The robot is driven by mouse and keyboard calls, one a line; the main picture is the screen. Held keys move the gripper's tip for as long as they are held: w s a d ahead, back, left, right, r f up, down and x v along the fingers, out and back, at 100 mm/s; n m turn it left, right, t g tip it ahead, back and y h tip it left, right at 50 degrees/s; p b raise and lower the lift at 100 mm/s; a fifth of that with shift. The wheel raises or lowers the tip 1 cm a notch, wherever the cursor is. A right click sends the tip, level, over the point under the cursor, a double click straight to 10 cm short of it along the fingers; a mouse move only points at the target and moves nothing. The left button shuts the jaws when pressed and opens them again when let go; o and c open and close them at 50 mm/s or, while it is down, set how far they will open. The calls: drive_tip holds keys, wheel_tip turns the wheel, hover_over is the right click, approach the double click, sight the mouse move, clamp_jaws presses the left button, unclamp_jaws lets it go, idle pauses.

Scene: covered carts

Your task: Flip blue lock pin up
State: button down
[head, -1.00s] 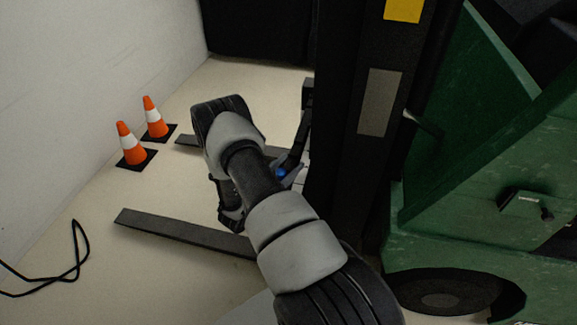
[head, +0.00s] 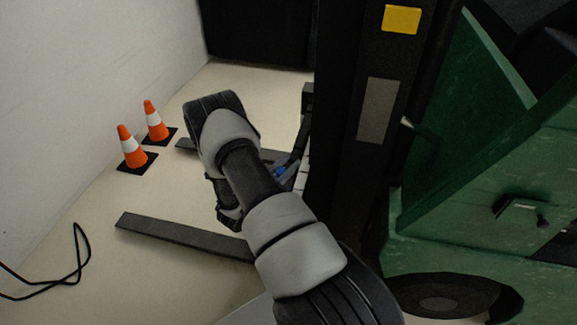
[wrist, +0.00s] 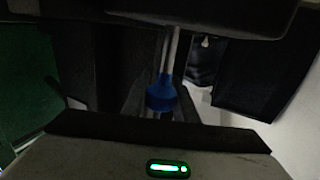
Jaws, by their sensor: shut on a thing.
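The blue lock pin (head: 279,171) shows as a small blue spot beside the black fork mast, partly hidden by my arm in the head view. In the wrist view it is a blue knob (wrist: 161,94) at the lower end of a thin grey rod. My gripper (wrist: 160,108) is shut on the blue lock pin, with a dark finger on each side of it. In the head view my gripper is mostly hidden behind my forearm, close to the mast. The far side of the pin and its seat cannot be seen.
The black mast (head: 350,130) and green forklift body (head: 450,215) stand to the right. One dark fork (head: 180,237) lies low across the floor at left. Two orange cones (head: 132,148) stand by the wall, and a black cable (head: 75,265) lies lower left.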

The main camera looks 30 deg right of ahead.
drive_tip(key=shift+r, duration=0.25)
drive_tip(key=c, duration=1.4)
unclamp_jaws()
drive_tip(key=shift+a, duration=0.15)
drive_tip(key=p+v, duration=0.1)
drive_tip(key=v, duration=1.6)
drive_tip(key=shift+f+p, duration=0.15)
drive_tip(key=shift+p, duration=0.25)
drive_tip(key=shift+s, duration=0.1)
